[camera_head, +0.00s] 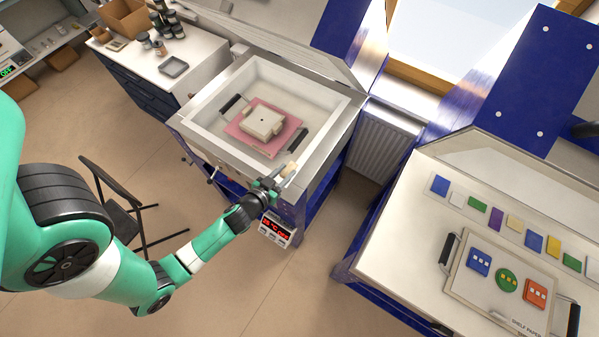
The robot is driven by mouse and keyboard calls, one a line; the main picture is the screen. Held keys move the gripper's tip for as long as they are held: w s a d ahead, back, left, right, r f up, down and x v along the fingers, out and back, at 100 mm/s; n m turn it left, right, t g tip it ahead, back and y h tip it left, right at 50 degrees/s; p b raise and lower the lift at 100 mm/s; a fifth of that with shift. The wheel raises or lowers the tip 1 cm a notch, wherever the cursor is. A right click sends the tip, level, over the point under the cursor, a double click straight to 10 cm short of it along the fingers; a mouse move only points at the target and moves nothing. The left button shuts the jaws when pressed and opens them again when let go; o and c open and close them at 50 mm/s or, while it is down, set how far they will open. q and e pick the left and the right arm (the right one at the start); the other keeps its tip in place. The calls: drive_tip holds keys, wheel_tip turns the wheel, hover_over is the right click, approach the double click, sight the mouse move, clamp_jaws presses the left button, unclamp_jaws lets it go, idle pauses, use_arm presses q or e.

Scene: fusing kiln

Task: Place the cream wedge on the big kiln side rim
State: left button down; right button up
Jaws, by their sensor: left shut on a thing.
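The kiln (210,118) in the middle stands open, with a pale, broad rim around its chamber. My left gripper (277,178) is at the kiln's front right corner, by the side rim. It is shut on a small cream piece (289,170), which looks like the cream wedge and is partly hidden by the fingers. The piece is over or right at the rim; I cannot tell whether it touches. My right gripper is out of view.
Inside the kiln a pink shelf (240,135) with black handles carries a cream block (262,123). A red-lit controller (276,230) hangs below my left gripper. At right, a worktop has coloured glass pieces and a handled board (465,283). A black chair (118,207) stands at left.

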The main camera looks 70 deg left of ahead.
use_arm(q)
drive_tip(key=b, duration=0.3)
hover_over(298, 178)
drive_tip(key=s, duration=0.1)
drive_tip(key=f, duration=0.5)
drive_tip(key=shift+d+f, duration=0.1)
drive_tip(key=shift+d, duration=0.2)
drive_tip(key=shift+w+a, duration=0.1)
drive_tip(key=shift+w, duration=0.15)
drive_tip(key=f+b, duration=0.1)
drive_tip(key=f, duration=0.1)
drive_tip(key=f+b, duration=0.2)
drive_tip(key=shift+w+a, duration=0.15)
drive_tip(key=shift+w, duration=0.25)
drive_tip(key=shift+f+b, duration=0.25)
drive_tip(key=shift+b, duration=0.05)
drive_tip(key=c, duration=0.5)
unclamp_jaws()
drive_tip(key=shift+s+r, duration=0.1)
drive_tip(key=shift+c, duration=0.2)
